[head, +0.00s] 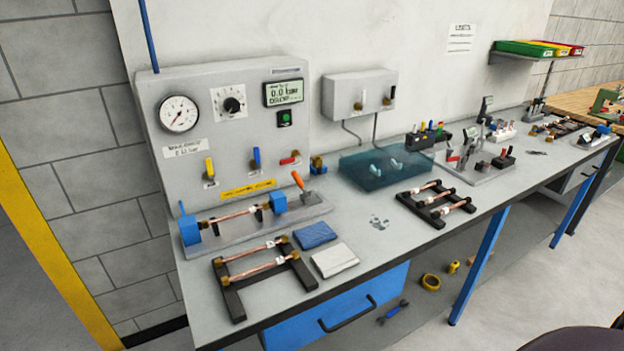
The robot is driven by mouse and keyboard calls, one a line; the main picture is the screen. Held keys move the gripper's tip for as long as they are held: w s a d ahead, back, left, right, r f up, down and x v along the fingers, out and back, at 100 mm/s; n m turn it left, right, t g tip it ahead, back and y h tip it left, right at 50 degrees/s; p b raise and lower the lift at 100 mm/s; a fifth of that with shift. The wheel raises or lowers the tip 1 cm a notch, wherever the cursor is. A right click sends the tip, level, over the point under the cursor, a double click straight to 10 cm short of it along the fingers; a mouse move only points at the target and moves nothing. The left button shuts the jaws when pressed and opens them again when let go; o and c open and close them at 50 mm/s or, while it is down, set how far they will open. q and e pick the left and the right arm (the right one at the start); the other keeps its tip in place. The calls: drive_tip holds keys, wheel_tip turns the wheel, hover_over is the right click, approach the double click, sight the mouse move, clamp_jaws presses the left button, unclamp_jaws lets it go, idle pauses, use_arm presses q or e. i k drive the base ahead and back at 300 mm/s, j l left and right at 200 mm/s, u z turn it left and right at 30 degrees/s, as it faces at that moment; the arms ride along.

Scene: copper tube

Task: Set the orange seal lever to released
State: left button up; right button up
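The orange seal lever (298,180) stands on the right end of the grey test fixture (250,228) on the bench. Its orange handle points up and leans to the left, above a small metal pivot. Next to it, a copper tube (232,216) lies level between two blue end blocks, the right one (279,202) close to the lever and the left one (189,229) at the far end. Neither of my grippers is in view.
Behind the fixture stands a grey panel (235,130) with a gauge (179,113), display (284,93) and coloured valve handles. In front lie a black rack (232,300) with copper tubes, a blue cloth (314,235) and a white cloth (334,260). A translucent blue tray (360,170) sits right.

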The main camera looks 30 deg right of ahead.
sight(294, 174)
drive_tip(key=z, duration=1)
